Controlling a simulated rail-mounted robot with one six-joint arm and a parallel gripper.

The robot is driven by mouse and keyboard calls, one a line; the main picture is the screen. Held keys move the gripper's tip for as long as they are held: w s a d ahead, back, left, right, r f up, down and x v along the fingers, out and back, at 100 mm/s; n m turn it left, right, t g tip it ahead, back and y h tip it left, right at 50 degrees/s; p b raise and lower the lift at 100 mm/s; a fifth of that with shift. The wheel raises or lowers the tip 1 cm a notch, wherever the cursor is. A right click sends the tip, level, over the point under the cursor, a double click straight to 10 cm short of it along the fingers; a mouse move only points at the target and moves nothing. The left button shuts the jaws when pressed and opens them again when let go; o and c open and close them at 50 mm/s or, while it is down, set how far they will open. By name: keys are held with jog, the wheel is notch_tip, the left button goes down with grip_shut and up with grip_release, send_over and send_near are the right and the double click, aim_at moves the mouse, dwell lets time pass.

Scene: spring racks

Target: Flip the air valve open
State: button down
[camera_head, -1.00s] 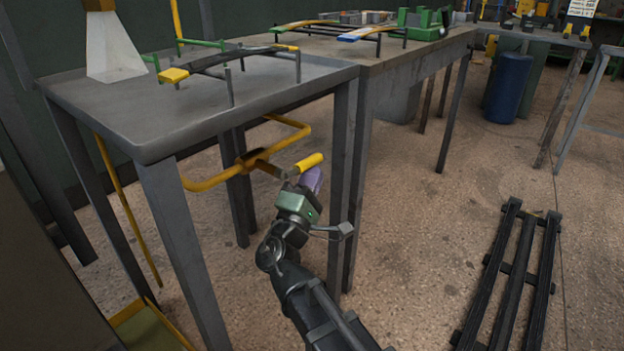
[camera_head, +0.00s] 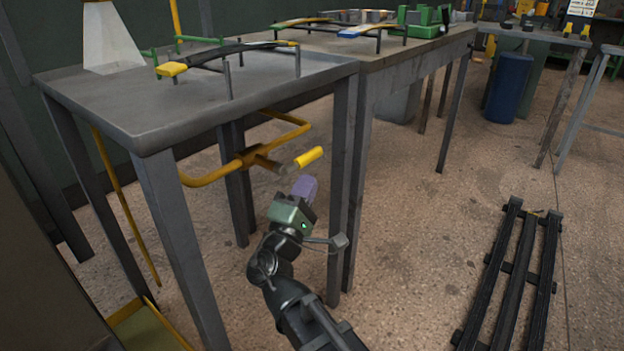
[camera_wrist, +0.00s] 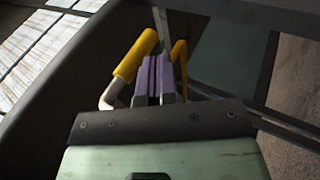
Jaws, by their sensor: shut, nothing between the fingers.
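The air valve is on a yellow pipe (camera_head: 216,176) under the near grey table. Its lever has a yellow grip (camera_head: 308,157) that points to the right and slightly up from the valve body (camera_head: 262,162). My gripper (camera_head: 305,186), with purple fingers, is just below the yellow grip in the head view, apart from it. In the wrist view the purple fingers (camera_wrist: 154,80) are shut together and empty. The yellow grip (camera_wrist: 136,55) with its grey stem lies just left of them there. Another yellow piece (camera_wrist: 180,62), likely the pipe, shows to their right.
The grey table (camera_head: 130,122) stands over the valve, and its right legs (camera_head: 340,190) are close beside my gripper. A spring rack (camera_head: 228,58) is on top. A black slatted frame (camera_head: 512,275) lies on the floor at right. The floor between is clear.

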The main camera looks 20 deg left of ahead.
jog(key=b+v, duration=0.2)
jog(key=v, duration=0.5)
jog(key=shift+b, duration=0.35)
jog(key=shift+s+f, duration=0.1)
